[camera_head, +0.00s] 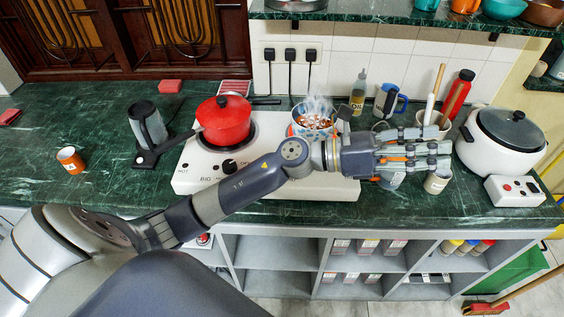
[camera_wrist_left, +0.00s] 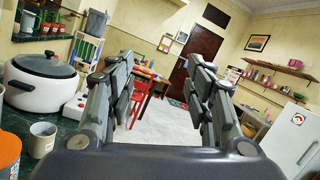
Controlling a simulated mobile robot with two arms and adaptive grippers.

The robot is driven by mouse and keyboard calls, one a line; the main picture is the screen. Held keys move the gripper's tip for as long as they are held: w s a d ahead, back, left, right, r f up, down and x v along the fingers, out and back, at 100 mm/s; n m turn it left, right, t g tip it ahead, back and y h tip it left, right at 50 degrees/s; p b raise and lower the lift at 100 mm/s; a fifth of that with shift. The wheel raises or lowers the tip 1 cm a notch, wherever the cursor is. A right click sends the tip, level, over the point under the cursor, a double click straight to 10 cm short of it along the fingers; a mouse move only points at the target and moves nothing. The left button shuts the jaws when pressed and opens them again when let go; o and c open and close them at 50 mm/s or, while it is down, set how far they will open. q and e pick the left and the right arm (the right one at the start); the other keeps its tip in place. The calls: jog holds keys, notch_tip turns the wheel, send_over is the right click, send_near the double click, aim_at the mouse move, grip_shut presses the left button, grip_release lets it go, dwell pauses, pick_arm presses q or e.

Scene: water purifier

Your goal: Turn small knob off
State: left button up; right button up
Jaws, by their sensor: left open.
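A white two-burner stove (camera_head: 200,172) stands on the green counter. A dark knob (camera_head: 229,166) shows on its front left, near the label "BIG". The small knob is not visible; my left forearm crosses the front right of the stove and hides that part. A red pot (camera_head: 224,120) sits on the left burner. A steaming patterned pot (camera_head: 314,121) sits on the right burner. My left gripper (camera_head: 440,155) is open and empty, past the stove's right end and over the counter. In the left wrist view its two fingers (camera_wrist_left: 165,85) are spread apart. My right gripper is not in view.
A white cooker (camera_head: 490,150) with a dark lid stands right of my left gripper, with a small white box (camera_head: 515,190) before it. A beige cup (camera_head: 437,181) is just below the fingers. The counter's front left is mostly clear.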

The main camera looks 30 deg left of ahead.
pick_arm(q)
jog(key=a+f+m+g+y, duration=0.7)
jog(key=f+m+g+y, duration=0.15)
jog(key=f+m, duration=0.4)
jog(key=a+m+g+y, duration=0.1)
jog(key=a+m+y, duration=0.2)
jog(key=a+y, duration=1.35)
jog(key=a+f+h+p, duration=0.1)
jog(key=a+f+h, duration=0.1)
jog(key=f, duration=0.1)
jog(key=a+f+h+p, duration=0.1)
jog(key=a+f+h, duration=0.1)
jog(key=f, duration=0.2)
jog(key=a+f+h, duration=0.2)
jog(key=f, duration=0.1)
jog(key=shift+s+a+f+h+p, duration=0.1)
jog(key=shift+a+f+h+p, duration=0.1)
jog(key=shift+a+h+p, duration=0.15)
jog(key=shift+c, duration=0.6)
jog(key=c, duration=1)
